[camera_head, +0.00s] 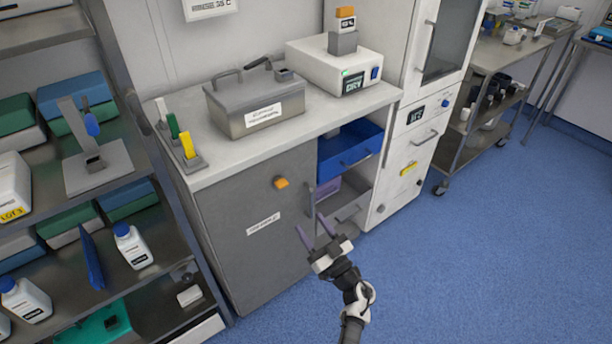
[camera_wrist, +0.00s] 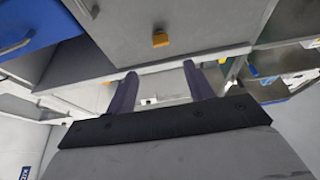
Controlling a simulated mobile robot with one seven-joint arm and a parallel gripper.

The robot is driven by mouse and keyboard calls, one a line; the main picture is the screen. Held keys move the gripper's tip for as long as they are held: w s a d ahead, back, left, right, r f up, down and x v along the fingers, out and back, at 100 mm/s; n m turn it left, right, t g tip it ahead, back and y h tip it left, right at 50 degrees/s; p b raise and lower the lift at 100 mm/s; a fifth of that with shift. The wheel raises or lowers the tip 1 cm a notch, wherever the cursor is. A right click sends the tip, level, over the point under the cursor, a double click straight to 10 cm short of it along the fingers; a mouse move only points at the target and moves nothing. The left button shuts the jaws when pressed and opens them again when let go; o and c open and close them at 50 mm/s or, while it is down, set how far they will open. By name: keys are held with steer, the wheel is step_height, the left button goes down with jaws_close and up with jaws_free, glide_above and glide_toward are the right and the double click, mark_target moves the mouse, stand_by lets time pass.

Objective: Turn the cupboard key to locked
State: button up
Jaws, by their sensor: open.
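The grey cupboard door (camera_head: 265,247) is shut under the counter. An orange key (camera_head: 282,183) sticks out of its upper right part. The key also shows in the wrist view (camera_wrist: 160,40), beyond my fingers and near the top middle. My gripper (camera_head: 314,233) is open and empty, in front of the cupboard, lower and to the right of the key and apart from it. In the wrist view its two purple fingers (camera_wrist: 160,85) stand wide apart with nothing between them. The door's handle (camera_head: 310,199) is at its right edge.
The blue drawer (camera_head: 349,150) right of the door is partly pulled out. A grey box (camera_head: 226,101) and a white device (camera_head: 310,62) stand on the counter. A shelf rack (camera_head: 150,262) stands close on the left.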

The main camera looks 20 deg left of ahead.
mark_target(281, 183)
steer(key=p+x, duration=0.2)
steer(key=x, duration=1.1)
steer(key=shift+a, duration=0.3)
steer(key=shift+w+r, duration=0.1)
steer(key=c, duration=1)
